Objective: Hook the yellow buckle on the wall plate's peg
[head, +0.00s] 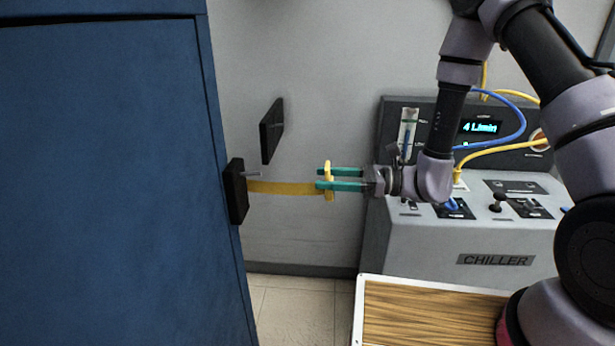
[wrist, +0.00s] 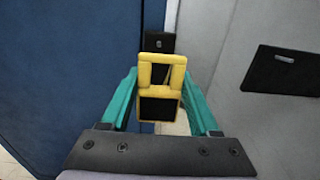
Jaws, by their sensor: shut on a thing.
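My gripper (head: 322,178) has two teal fingers and is shut on the yellow buckle (head: 328,170), held in the air right of the cabinet. In the wrist view, the buckle (wrist: 161,90) is a yellow frame with two openings, between the teal fingers (wrist: 161,96). A flat yellow strap (head: 283,188) runs nearly level from the buckle to a black block (head: 236,193) on the cabinet's side. A short grey pin (head: 252,174) shows by that block. A black wall plate (head: 271,130) is behind and above the strap, apart from the buckle. In the wrist view, a small light peg (wrist: 284,59) shows on it.
A tall blue cabinet (head: 105,180) fills the left. A grey chiller (head: 480,240) with blue and yellow hoses stands behind my arm at right. A wood-topped surface (head: 430,315) is below. The air between gripper and wall plate looks clear.

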